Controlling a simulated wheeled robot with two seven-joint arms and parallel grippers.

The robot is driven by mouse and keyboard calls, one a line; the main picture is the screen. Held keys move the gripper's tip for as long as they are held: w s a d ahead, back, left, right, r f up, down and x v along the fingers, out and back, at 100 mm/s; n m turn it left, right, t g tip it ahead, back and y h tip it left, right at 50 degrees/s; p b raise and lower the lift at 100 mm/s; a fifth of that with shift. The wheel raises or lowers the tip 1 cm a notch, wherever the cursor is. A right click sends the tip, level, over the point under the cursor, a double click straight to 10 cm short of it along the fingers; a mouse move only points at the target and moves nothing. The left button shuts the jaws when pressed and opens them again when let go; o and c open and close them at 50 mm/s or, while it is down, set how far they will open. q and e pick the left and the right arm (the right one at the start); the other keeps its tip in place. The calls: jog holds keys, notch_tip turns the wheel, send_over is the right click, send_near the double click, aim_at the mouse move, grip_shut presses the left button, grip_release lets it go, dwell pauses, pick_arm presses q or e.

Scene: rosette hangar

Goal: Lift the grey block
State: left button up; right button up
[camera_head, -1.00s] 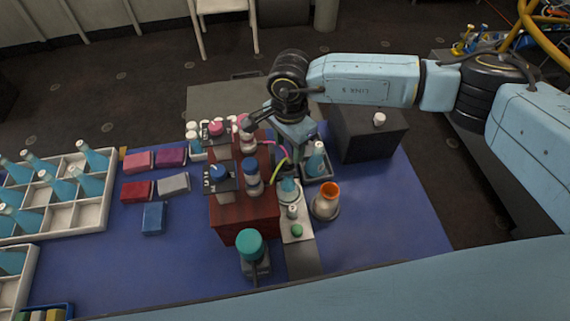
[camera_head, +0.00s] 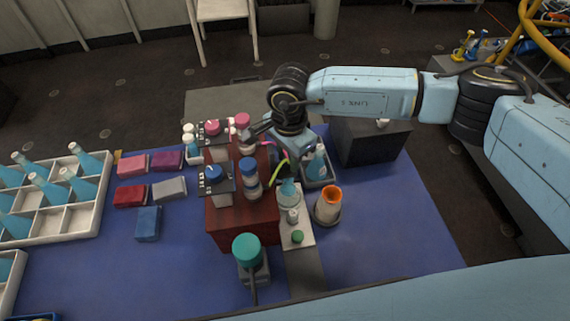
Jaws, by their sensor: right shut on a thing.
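The grey block (camera_head: 169,189) is a small flat slab. It lies on the blue table mat at the left, right of a dark red block (camera_head: 130,196) and above a blue block (camera_head: 148,223). My right gripper (camera_head: 284,172) points down behind the dark red box, well to the right of the grey block and apart from it. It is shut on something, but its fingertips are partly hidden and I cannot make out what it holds. My left gripper is not in view.
The red box (camera_head: 229,228) with knobs and bottles stands between the grey block and my right gripper. A white divided tray (camera_head: 88,221) with bottles is at the left. An orange-rimmed beaker (camera_head: 329,204) and dark box (camera_head: 370,145) are at right. The right front mat is clear.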

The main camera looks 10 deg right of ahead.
jog(key=shift+r, duration=0.1)
dwell(0.3)
jog(key=shift+r+p, duration=1.35)
jog(key=shift+r, duration=1.1)
jog(key=o, duration=0.8)
jog(key=shift+f, duration=0.1)
jog(key=shift+c, duration=0.2)
notch_tip(320, 180, up, 7)
jog(key=p, duration=0.3)
jog(key=shift+s, duration=0.1)
